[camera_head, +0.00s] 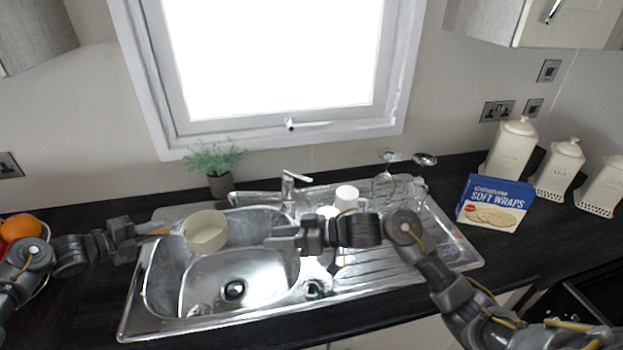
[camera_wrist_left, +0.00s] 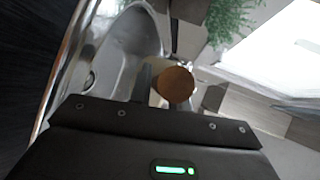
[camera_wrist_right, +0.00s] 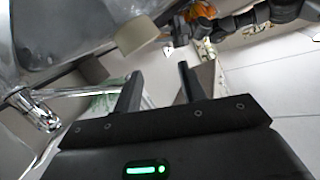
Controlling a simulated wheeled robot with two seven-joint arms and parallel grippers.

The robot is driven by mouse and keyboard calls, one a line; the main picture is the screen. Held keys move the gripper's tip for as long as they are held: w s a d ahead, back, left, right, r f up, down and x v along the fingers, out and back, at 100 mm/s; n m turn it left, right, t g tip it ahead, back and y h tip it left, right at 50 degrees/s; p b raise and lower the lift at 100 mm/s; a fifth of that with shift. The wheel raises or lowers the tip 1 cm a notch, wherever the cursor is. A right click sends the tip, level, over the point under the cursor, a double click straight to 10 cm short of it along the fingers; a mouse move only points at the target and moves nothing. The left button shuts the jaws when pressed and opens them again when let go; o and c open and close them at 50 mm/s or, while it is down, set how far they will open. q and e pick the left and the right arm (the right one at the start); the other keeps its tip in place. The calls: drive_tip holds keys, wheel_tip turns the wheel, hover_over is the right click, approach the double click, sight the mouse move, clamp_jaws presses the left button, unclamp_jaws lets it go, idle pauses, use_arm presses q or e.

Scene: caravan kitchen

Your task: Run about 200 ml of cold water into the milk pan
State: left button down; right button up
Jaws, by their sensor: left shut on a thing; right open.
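The cream milk pan (camera_head: 206,234) hangs over the left part of the sink bowl, and it also shows in the right wrist view (camera_wrist_right: 137,34). My left gripper (camera_head: 158,232) is shut on its handle, whose round wooden end (camera_wrist_left: 176,84) shows in the left wrist view. The pan's inside is too small to tell whether it holds water. The chrome tap (camera_head: 289,188) stands behind the sink, its spout pointing left, with the tip just behind and right of the pan. No water stream shows. My right gripper (camera_head: 270,242) is open and empty over the sink, in front of the tap.
The steel sink (camera_head: 245,265) has a drainer on its right with a white mug (camera_head: 347,197) and upturned glasses (camera_head: 398,188). A potted plant (camera_head: 220,184) stands behind left. Fruit (camera_head: 20,227) lies far left.

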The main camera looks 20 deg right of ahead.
drive_tip(key=w+d+r+m+t+h, duration=0.1)
drive_tip(key=w+d+r+t+h, duration=0.15)
drive_tip(key=d, duration=0.25)
drive_tip(key=w+d+r+t+h, duration=0.1)
drive_tip(key=w+d, duration=0.3)
drive_tip(key=d, duration=0.2)
drive_tip(key=m+t+h, duration=0.1)
drive_tip(key=m+h, duration=0.1)
drive_tip(key=h, duration=0.2)
approach(305, 178)
drive_tip(key=x, duration=0.7)
drive_tip(key=shift+w+a+f, duration=0.1)
drive_tip(key=shift+w+f, duration=0.1)
drive_tip(key=shift+w, duration=0.1)
clamp_jaws()
